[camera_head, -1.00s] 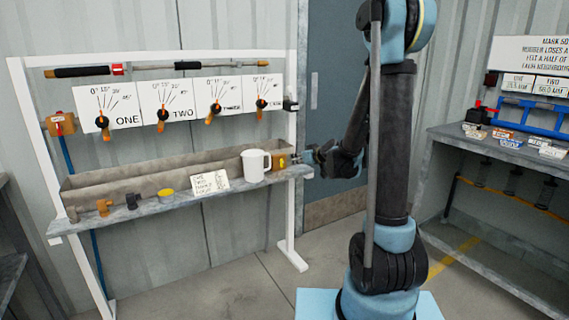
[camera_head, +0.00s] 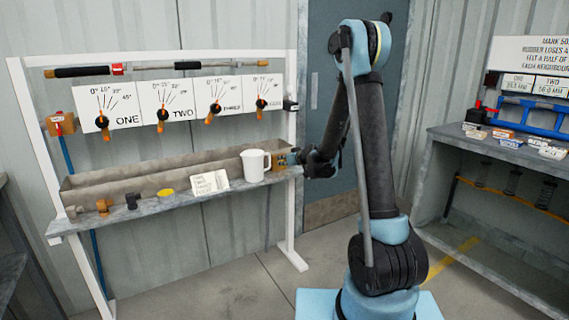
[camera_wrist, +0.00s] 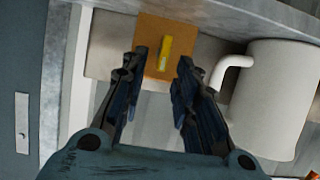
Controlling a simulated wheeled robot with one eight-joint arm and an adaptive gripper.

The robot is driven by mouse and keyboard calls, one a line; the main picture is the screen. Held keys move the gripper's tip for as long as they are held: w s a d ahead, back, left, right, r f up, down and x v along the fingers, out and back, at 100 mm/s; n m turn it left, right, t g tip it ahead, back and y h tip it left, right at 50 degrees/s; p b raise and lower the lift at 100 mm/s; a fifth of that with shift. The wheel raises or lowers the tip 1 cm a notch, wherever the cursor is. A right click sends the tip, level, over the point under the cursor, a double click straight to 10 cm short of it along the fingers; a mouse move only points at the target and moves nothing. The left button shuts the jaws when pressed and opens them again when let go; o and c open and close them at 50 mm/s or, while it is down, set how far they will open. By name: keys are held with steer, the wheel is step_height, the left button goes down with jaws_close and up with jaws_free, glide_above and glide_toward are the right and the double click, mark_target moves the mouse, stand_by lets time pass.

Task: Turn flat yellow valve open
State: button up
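The flat yellow valve handle (camera_wrist: 164,52) sits on an orange-brown square plate (camera_wrist: 152,73) in the wrist view. The plate is at the right end of the trough on the rack, and in the head view it shows (camera_head: 282,160) beside the white jug. My gripper (camera_wrist: 158,62) is open, its two dark fingers on either side of the handle in the picture. I cannot tell how deep the fingertips reach or whether they touch it. In the head view my gripper (camera_head: 297,157) is small and partly merged with the plate.
A white jug (camera_head: 256,165) stands close to the left of the valve; in the wrist view it is at right (camera_wrist: 275,95). A note card (camera_head: 210,184) and small fittings lie on the shelf (camera_head: 150,218). A white rack post (camera_head: 292,120) stands near the gripper.

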steer(key=shift+w+a+f, duration=0.25)
steer(key=shift+w+a, duration=0.05)
steer(key=shift+w, duration=0.1)
steer(key=shift+c, duration=0.5)
jaws_close()
